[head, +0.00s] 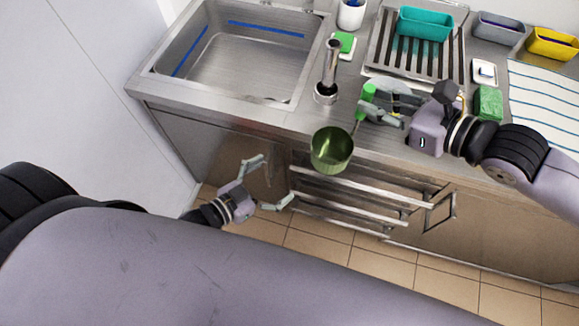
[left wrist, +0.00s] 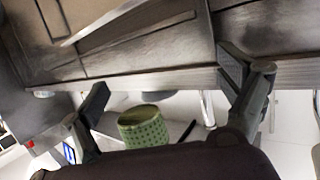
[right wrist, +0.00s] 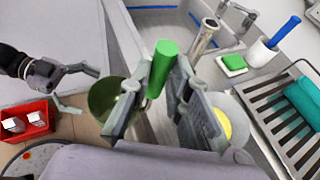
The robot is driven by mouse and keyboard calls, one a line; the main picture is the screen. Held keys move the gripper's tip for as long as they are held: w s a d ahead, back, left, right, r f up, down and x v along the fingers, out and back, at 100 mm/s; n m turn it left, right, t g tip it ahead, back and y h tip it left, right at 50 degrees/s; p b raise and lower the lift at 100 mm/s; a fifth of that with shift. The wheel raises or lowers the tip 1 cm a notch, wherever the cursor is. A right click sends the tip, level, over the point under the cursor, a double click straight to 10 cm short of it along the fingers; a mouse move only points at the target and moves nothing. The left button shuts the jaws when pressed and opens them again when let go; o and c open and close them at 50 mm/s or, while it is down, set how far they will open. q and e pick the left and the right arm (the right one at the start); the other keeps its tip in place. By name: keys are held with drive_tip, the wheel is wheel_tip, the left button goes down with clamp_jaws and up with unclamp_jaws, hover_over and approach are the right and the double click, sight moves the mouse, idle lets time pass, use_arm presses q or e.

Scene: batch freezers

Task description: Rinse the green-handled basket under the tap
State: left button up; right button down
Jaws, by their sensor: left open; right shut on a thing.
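The green basket (head: 332,152), a round perforated cup, hangs in front of the counter edge in the head view. Its bright green handle (head: 368,92) stands up between the fingers of my right gripper (head: 378,112), which is shut on it. The right wrist view shows the handle (right wrist: 162,68) between the fingers and the basket (right wrist: 103,100) beyond them. My left gripper (head: 277,180) is open and empty, low in front of the cabinet, left of the basket and apart from it. The metal tap (head: 329,72) stands at the sink's right side. The sink (head: 245,68) looks empty.
A green sponge (head: 345,42) and white cup (head: 351,14) stand behind the tap. A drain rack (head: 414,62) holds a teal tub (head: 426,24). A bowl (right wrist: 234,112) sits close to my right gripper. Rails (head: 345,190) project from the cabinet below the basket.

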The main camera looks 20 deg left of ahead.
sight(347, 139)
use_arm(q)
drive_tip(key=d+r+h, duration=0.1)
drive_tip(key=d+r, duration=0.1)
drive_tip(key=r, duration=0.2)
drive_tip(key=s+d+r+h, duration=0.1)
drive_tip(key=r, duration=0.4)
drive_tip(key=s+d+r+m+t+h, duration=0.1)
drive_tip(key=d+r+h, duration=0.1)
drive_tip(key=r, duration=0.2)
drive_tip(key=shift+d+r, duration=0.25)
drive_tip(key=shift+d, duration=0.1)
drive_tip(key=x, duration=1.1)
drive_tip(key=shift+w+d+f, duration=0.15)
drive_tip(key=shift+w+d, duration=0.05)
drive_tip(key=shift+w, duration=0.1)
drive_tip(key=shift+c, duration=0.5)
drive_tip(key=c, duration=1.2)
use_arm(e)
drive_tip(key=c, duration=1.4)
unclamp_jaws()
